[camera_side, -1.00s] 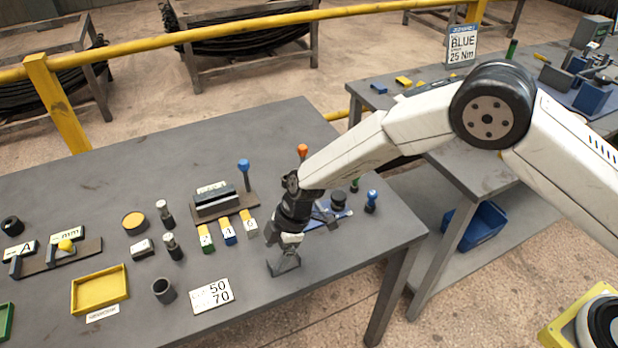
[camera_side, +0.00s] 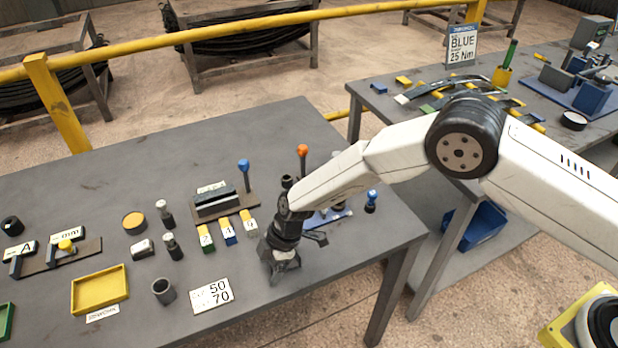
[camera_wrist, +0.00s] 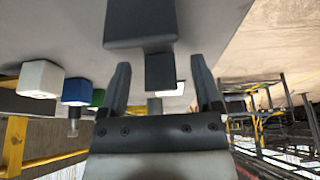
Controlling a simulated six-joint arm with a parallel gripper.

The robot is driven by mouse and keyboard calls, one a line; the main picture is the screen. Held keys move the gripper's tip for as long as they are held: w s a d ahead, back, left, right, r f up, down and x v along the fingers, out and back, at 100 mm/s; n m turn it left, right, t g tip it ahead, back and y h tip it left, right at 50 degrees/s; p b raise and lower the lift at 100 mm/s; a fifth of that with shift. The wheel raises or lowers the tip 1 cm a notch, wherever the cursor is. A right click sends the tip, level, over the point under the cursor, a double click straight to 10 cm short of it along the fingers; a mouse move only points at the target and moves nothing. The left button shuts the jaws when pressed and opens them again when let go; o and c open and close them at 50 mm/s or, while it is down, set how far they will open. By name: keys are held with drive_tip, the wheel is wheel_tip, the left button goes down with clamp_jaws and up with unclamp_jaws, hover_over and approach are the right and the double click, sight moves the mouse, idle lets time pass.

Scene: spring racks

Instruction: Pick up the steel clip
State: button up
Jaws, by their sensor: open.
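My gripper (camera_side: 281,270) is low over the near right part of the grey table in the side view. In the wrist view, its two dark fingers (camera_wrist: 160,64) stand apart. A dark grey stepped piece (camera_wrist: 158,72) shows in the gap between them, with a wider block-like part beyond the fingertips. It may be the steel clip, but I cannot tell for sure. Gaps show between it and both fingers. In the side view my gripper hides whatever is there. A small shiny silver piece (camera_side: 143,248) lies farther left on the table.
Labelled blocks (camera_side: 228,232) stand just left of my gripper. A 50/70 card (camera_side: 212,294), a dark cup (camera_side: 163,291) and a yellow tray (camera_side: 100,306) lie farther left. An orange-topped post (camera_side: 302,150) and a blue-topped peg (camera_side: 371,195) stand behind it. The table's front edge is close.

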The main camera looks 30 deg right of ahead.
clamp_jaws()
drive_tip(key=shift+r, duration=0.15)
idle(0.4)
drive_tip(key=shift+r, duration=0.95)
drive_tip(key=s+d+r, duration=0.7)
drive_tip(key=s+r, duration=0.3)
drive_tip(key=s, duration=0.2)
drive_tip(key=shift+d+r, duration=0.2)
drive_tip(key=shift+r, duration=0.2)
